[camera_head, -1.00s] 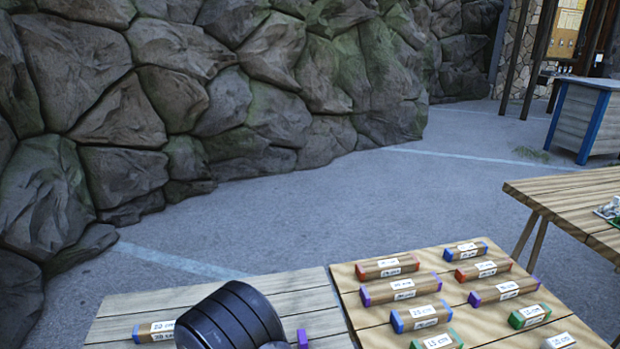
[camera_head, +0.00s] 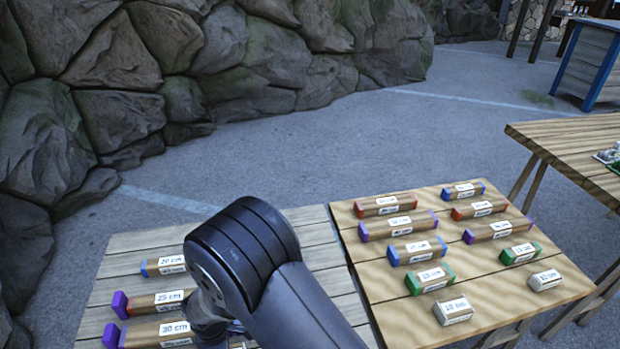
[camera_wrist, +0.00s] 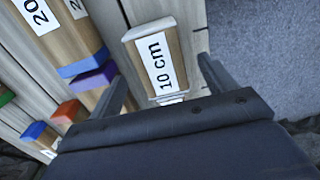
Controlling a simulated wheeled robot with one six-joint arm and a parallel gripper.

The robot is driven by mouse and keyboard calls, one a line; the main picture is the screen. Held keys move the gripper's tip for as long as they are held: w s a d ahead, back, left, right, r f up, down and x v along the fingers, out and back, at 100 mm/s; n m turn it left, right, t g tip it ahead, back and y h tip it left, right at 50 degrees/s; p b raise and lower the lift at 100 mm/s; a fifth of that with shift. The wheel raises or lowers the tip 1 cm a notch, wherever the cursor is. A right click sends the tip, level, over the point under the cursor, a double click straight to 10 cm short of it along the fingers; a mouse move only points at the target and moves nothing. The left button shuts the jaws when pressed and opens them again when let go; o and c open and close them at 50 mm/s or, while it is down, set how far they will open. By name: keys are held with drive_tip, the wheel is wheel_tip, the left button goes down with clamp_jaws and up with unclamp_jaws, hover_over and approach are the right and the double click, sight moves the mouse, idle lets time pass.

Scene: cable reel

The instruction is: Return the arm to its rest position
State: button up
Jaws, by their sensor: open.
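My gripper (camera_wrist: 162,84) is open in the wrist view, its two fingers spread apart. A short wooden block labelled "10 cm" (camera_wrist: 155,56) with pale ends shows between and beyond the fingers; I cannot tell whether they reach down beside it. In the head view my arm crosses the left plank table (camera_head: 128,251) and hides much of its right part, and the gripper itself is mostly hidden. Left of the arm lie a blue-ended 20 cm block (camera_head: 165,266), a 25 cm block (camera_head: 158,301) and a purple-ended 30 cm block (camera_head: 150,335).
The right table (camera_head: 392,308) bears several labelled blocks with red, blue, purple, green and white ends. Another wooden table (camera_head: 565,142) stands at the far right. A rock wall (camera_head: 120,120) rises at the left and back. Open paved ground (camera_head: 400,140) lies beyond the tables.

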wheel_tip(320, 180, down, 5)
drive_tip(key=shift+r, duration=0.2)
drive_tip(key=w+d+p, duration=0.1)
drive_tip(key=d, duration=0.3)
drive_tip(key=w+d+p, duration=0.1)
drive_tip(key=d, duration=0.3)
drive_tip(key=w+d+p, duration=0.1)
drive_tip(key=d, duration=0.3)
drive_tip(key=shift+d, duration=0.1)
drive_tip(key=shift+r+p, duration=0.1)
drive_tip(key=shift+p, duration=0.25)
